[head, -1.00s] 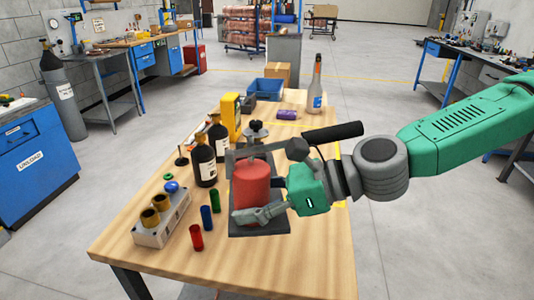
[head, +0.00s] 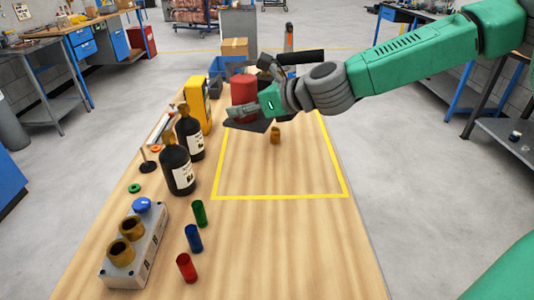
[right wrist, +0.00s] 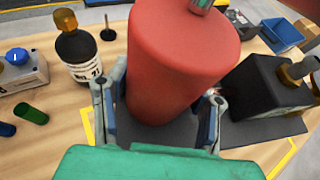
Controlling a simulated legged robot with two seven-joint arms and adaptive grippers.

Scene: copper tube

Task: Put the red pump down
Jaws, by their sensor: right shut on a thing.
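The red pump has a red cylinder (head: 243,89) on a dark base plate, with a black handle, at the back of the yellow-taped rectangle (head: 281,197) on the wooden table in the head view. My right gripper (head: 253,113) is shut on the red cylinder from the right side. In the right wrist view the cylinder (right wrist: 180,60) stands between the two fingers, and a black block with a brass fitting (right wrist: 270,88) sits beside it. I cannot tell whether the base plate touches the table. My left gripper is not in view.
A small brass piece (head: 275,135) stands just in front of the pump. Two dark bottles (head: 177,168) and a yellow device (head: 197,103) stand to the left. Coloured cylinders (head: 194,237) and a grey box (head: 133,246) stand near the front. Most of the taped rectangle is bare.

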